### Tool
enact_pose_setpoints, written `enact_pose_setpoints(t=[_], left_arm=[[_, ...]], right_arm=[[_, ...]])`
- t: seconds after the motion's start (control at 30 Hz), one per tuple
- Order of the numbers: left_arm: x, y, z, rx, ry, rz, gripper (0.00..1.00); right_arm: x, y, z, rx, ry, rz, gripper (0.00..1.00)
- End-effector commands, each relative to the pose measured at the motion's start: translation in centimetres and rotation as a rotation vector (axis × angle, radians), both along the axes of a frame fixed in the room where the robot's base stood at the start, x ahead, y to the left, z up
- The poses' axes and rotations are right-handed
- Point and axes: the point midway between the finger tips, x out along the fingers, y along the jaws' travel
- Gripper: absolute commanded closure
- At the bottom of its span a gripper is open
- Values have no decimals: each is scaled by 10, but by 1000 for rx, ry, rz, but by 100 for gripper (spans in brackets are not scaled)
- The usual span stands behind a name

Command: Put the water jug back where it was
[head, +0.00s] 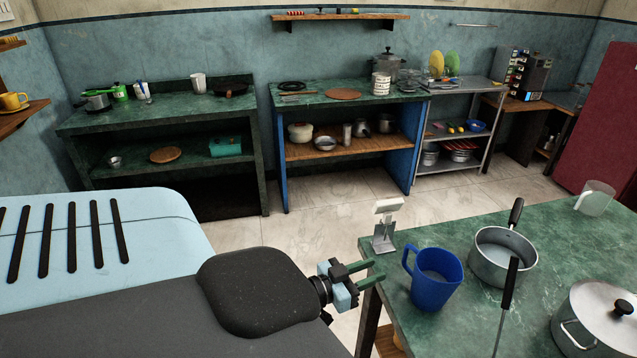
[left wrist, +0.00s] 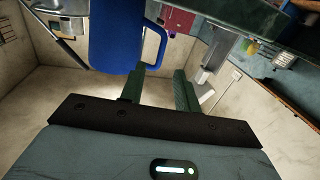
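A blue jug (head: 432,287) with a handle on its left stands upright on the near corner of the green table (head: 540,240). It also shows in the left wrist view (left wrist: 112,42), beyond the fingers, with its handle near the fingertips. My left gripper (head: 377,271) is at the table's left edge, to the left of the jug and apart from it. Its two green fingers are spread with nothing between them, as the left wrist view (left wrist: 160,74) shows. My right gripper is not in view.
A small white-and-grey stand-like device (head: 387,225) is at the table corner. A lidded pot (head: 575,335) and a clear jug (head: 595,199) are further right. Cluttered counters (head: 225,104) line the back wall, across open floor.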

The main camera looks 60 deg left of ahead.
Motion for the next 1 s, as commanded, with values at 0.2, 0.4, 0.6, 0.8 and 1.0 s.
enact_pose_setpoints(t=[0.2, 0.4, 0.6, 0.8, 1.0], left_arm=[[-72, -55, -84, 19, 228, -25, 68], [-192, -125, -163, 70, 549, -38, 68], [-279, -163, -192, 119, 775, -29, 68], [-302, -170, -196, 139, 836, -24, 68], [-301, -170, -196, 138, 835, -25, 68]], right_arm=[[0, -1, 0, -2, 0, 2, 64], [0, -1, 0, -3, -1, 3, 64], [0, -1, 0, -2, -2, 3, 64], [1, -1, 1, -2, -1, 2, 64], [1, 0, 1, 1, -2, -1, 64]])
